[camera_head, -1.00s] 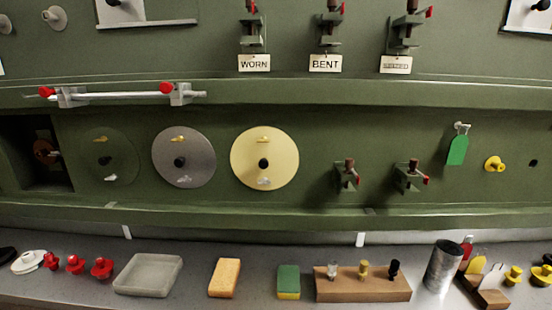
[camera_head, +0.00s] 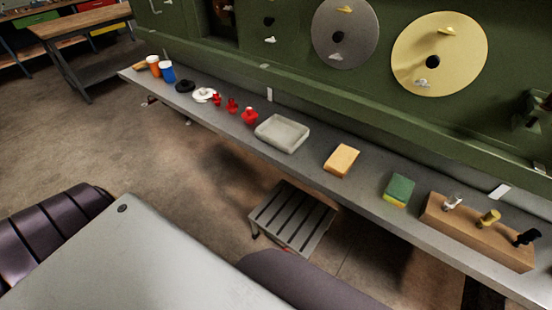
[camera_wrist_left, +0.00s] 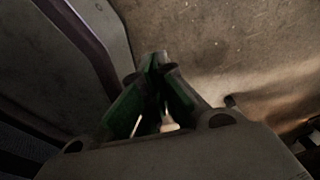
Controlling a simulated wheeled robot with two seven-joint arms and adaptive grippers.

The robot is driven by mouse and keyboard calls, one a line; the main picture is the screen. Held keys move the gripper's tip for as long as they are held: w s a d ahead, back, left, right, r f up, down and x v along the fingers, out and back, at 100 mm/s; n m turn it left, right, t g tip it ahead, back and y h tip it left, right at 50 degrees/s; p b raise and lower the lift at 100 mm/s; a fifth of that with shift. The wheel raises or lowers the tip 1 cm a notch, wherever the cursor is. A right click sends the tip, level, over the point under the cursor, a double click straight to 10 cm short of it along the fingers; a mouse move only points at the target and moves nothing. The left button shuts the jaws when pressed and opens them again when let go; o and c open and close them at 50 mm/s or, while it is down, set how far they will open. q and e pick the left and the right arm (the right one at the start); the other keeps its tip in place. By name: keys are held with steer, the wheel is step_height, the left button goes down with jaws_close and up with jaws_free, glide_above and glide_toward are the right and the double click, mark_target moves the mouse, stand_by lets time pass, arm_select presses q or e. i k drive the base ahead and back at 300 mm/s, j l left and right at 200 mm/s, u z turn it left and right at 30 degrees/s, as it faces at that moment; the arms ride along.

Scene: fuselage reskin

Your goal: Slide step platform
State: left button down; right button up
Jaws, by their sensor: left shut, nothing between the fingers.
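The step platform (camera_head: 292,217) is a low grey slatted step. It stands on the floor in the head view, partly under the front edge of the long shelf, and a dark rounded part of mine comes close to its near side. My left gripper (camera_wrist_left: 157,62) shows in the left wrist view with its green-sided fingers together and empty, above bare brown floor. The platform cannot be made out clearly in that view. Neither gripper shows in the head view.
The grey shelf (camera_head: 222,117) runs along the green fuselage wall. A workbench (camera_head: 82,22) stands far left. Floor left of the platform is open.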

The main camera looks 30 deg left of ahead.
mark_target(291, 225)
steer(key=k+j+u, duration=0.1)
steer(key=u, duration=0.3)
steer(key=k+j+u, duration=0.1)
steer(key=u, duration=0.3)
steer(key=j, duration=0.1)
